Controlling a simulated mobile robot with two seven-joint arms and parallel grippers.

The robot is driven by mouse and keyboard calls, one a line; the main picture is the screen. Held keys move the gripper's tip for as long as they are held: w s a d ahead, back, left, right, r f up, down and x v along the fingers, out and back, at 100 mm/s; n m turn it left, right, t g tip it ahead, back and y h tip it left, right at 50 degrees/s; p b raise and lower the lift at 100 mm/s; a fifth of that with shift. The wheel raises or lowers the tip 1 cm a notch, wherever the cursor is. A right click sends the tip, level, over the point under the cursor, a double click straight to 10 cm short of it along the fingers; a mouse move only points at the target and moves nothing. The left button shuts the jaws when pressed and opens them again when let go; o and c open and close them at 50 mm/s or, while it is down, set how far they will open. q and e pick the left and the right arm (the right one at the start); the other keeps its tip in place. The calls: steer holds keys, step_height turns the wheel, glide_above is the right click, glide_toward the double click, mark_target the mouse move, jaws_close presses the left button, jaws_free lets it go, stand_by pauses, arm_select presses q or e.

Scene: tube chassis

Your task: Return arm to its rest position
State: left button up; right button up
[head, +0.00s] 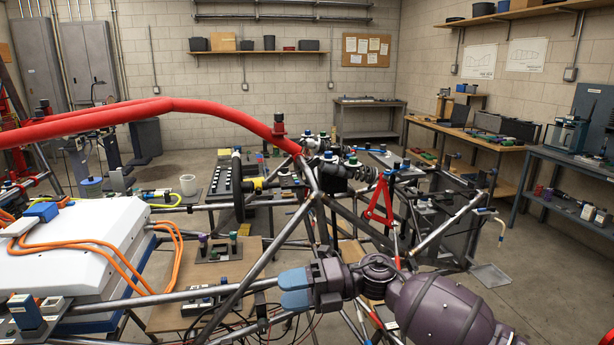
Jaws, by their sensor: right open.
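My right arm (430,310), purple-grey, comes in from the lower right. Its right gripper (294,289), with blue-grey fingers pointing left, is open, and I see nothing held between the fingers. In the picture it overlaps the grey tubes of the chassis (313,185) and the area just below them. I cannot tell whether it touches a tube. My left gripper is not in view.
A thick red tube (170,104) crosses the upper left. A white box (90,245) with orange cables fills the left. Grey diagonal tubes and a red triangular arm (378,205) stand around the gripper. Benches (470,140) line the right wall. Open floor lies behind.

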steer(key=s+d+f+m+t+h, duration=0.35)
steer(key=d+f+m+t, duration=0.55)
steer(key=m, duration=0.5)
steer(key=s+d+f+m+t+h, duration=0.3)
steer(key=d+f+m+t+h, duration=0.4)
steer(key=m+t, duration=0.6)
steer(key=s+d+f+m+g+h, duration=0.3)
steer(key=s+d+f+m, duration=0.3)
steer(key=s+d, duration=0.1)
steer(key=s+d+f+m+g+h, duration=0.3)
steer(key=s+d+f+m, duration=0.3)
steer(key=s, duration=0.4)
steer(key=shift+s+d+f+g+h, duration=0.25)
steer(key=shift+d+f+g+h, duration=0.1)
steer(key=shift+d+g, duration=0.4)
